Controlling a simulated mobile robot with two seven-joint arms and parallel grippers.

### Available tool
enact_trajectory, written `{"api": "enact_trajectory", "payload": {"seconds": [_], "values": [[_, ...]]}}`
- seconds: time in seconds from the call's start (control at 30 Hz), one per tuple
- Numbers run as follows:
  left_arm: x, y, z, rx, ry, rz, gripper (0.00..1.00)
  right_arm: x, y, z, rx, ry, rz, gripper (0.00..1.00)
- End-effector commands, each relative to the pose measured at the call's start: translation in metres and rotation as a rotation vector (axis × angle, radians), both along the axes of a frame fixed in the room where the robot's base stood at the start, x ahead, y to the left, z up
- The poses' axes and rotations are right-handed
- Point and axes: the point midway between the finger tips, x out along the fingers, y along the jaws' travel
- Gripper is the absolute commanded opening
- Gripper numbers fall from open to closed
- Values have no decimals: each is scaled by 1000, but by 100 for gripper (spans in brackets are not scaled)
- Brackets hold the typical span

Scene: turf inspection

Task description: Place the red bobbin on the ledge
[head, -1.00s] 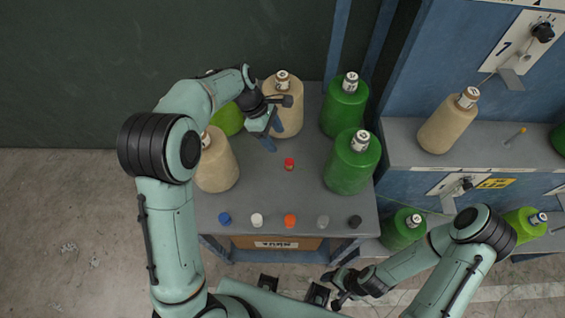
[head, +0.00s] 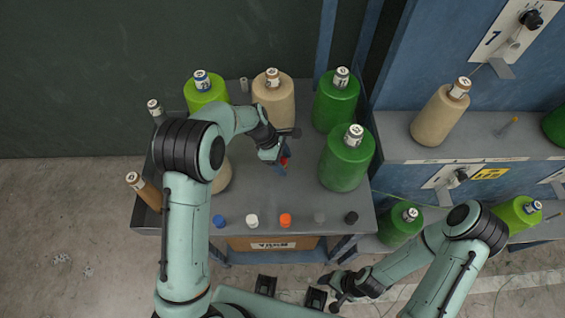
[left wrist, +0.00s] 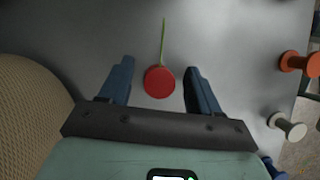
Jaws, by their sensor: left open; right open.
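The red bobbin (head: 285,160) stands on the grey table, partly hidden by my left gripper (head: 280,165) in the head view. In the left wrist view, the round red end of the bobbin (left wrist: 159,82) lies between the two blue fingers of my left gripper (left wrist: 160,75), with a gap on each side. A green thread runs from it. The left gripper is open and empty. My right gripper (head: 335,292) is open and empty, low in front of the table. A grey ledge (head: 395,140) runs along the blue machine at the right.
A row of bobbins, including an orange one (head: 286,220) and a black one (head: 351,217), lines the table's front edge. Large green cones (head: 345,165) and beige cones (head: 273,105) stand around the red bobbin. A beige cone (head: 437,118) stands on the ledge.

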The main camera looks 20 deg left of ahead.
Motion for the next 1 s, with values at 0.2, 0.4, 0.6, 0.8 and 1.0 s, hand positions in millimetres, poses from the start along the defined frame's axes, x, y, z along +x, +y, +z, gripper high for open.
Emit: {"api": "enact_trajectory", "payload": {"seconds": [0.2, 0.4, 0.6, 0.8, 1.0], "values": [[1, 0, -1, 0, -2, 1, 63, 0, 0, 0, 0, 0, 0, 70], [0, 0, -1, 0, -1, 0, 3, 0, 0, 0, 0, 0, 0, 70], [1, 0, 0, 0, -1, 0, 0, 0, 0, 0, 0, 0, 0, 70], [1, 0, 5, 0, -2, 0, 0, 1, 0, 1, 0, -1, 0, 70], [2, 0, 31, -1, -6, -1, 0, 4, 0, 6, 0, -4, 0, 70]]}}
